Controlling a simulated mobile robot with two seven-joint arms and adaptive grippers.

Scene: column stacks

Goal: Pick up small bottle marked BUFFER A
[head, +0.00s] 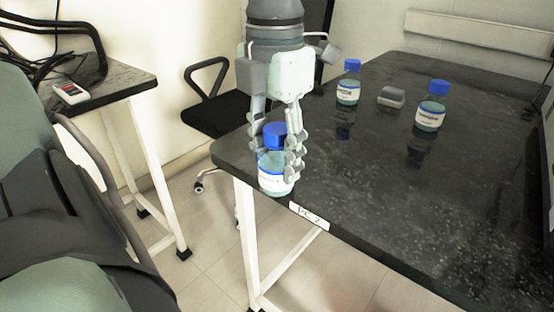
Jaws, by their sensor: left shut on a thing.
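A small bottle (270,183) with a blue cap, a white label and blue-green liquid is at the near left corner of the dark table in the head view. Its label text is too small and partly covered to read. My left gripper (278,165) comes down from above and is shut on this bottle, with its fingers at both sides. I cannot tell whether the bottle touches the table top. Two similar blue-capped bottles stand upright on the table, one at the back (348,88) and one to the right (430,112). My right gripper is not in view.
The dark table (400,215) has a wide clear area at front and right. A small grey box (391,97) lies between the two standing bottles. A label strip (309,216) is on the table's front edge. A black chair (215,115) and a side table (120,92) stand left.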

